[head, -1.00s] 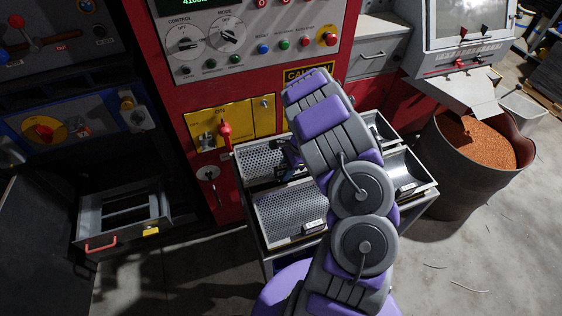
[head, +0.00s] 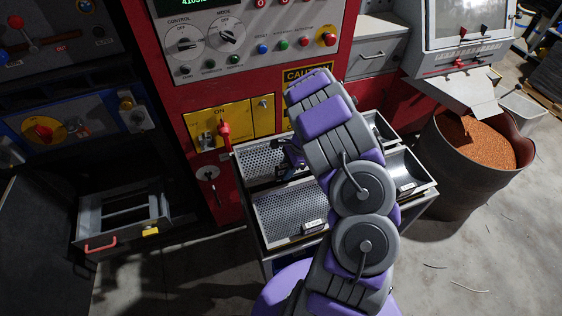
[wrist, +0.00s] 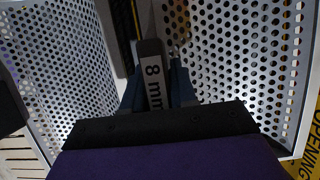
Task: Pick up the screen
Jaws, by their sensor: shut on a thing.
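The screens are perforated metal trays on a cart. The far screen (head: 262,163) lies behind the near screen (head: 280,210) in the head view. In the wrist view, a dark handle marked "8 mm" (wrist: 152,72) stands between my fingers, beside the larger-holed screen (wrist: 240,60). My gripper (wrist: 155,95) is shut on this handle. A smaller-holed screen (wrist: 68,65) is on the left. In the head view my gripper (head: 292,158) is at the far screen's right end, partly hidden by my arm.
A red machine (head: 250,100) with a yellow panel stands right behind the cart. Curved metal trays (head: 410,172) lie on the cart's right side. A drum of copper-coloured granules (head: 475,142) stands farther right. The floor in front is mostly clear.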

